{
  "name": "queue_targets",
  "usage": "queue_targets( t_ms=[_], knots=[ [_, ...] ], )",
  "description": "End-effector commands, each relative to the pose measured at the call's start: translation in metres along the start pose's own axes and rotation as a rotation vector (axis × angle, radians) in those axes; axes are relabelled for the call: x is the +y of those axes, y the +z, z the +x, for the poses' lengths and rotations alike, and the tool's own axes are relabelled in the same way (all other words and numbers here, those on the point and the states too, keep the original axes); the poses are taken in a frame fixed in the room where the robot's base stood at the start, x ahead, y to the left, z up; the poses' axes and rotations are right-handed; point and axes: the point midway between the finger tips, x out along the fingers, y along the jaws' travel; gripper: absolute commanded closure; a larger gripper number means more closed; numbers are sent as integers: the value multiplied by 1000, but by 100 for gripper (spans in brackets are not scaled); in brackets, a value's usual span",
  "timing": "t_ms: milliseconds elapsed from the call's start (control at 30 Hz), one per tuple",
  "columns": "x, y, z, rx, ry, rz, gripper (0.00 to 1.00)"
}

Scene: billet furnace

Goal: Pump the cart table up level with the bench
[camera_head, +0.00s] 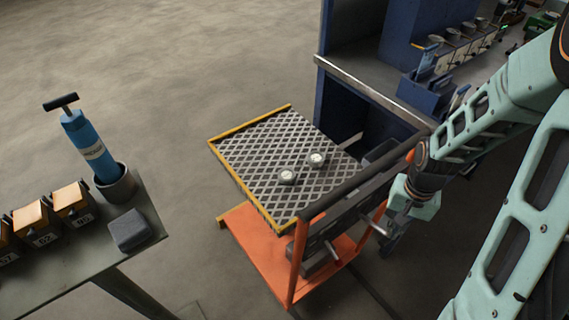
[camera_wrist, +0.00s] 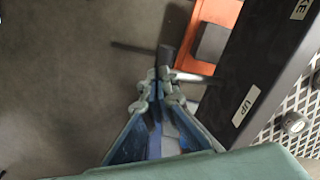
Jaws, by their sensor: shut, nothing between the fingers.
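The cart has an orange frame (camera_head: 296,262) and a diamond-pattern table (camera_head: 258,160) with yellow edges. Its table appears lower than the steel-edged top (camera_head: 365,88) of the blue bench behind it. A dark bar on the cart carries an "UP" label (camera_wrist: 246,105) in the wrist view. Dark-tipped metal levers (camera_head: 376,226) stick out below the bar. My gripper (camera_head: 388,243) is low beside the cart's handle end, partly hidden by my wrist. In the wrist view my gripper (camera_wrist: 160,84) is shut and empty, its tips close to a dark lever end (camera_wrist: 166,55); contact cannot be told.
Two round metal pieces (camera_head: 317,159) lie on the cart table. A side table (camera_head: 75,268) at left holds a blue hand pump (camera_head: 88,145) in a cup, labelled bins (camera_head: 70,203) and a grey block (camera_head: 129,230). Open floor (camera_head: 180,70) lies beyond the cart.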

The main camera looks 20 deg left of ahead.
Motion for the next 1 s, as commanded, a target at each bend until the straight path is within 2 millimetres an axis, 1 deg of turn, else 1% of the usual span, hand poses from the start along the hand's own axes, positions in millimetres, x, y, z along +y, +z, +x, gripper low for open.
queue_targets(
  t_ms=[33,767,1000],
  knots=[
    [0,0,7,0,0,0,100],
    [5,4,58,-2,0,-1,100],
    [6,4,56,-3,0,0,100]
  ],
)
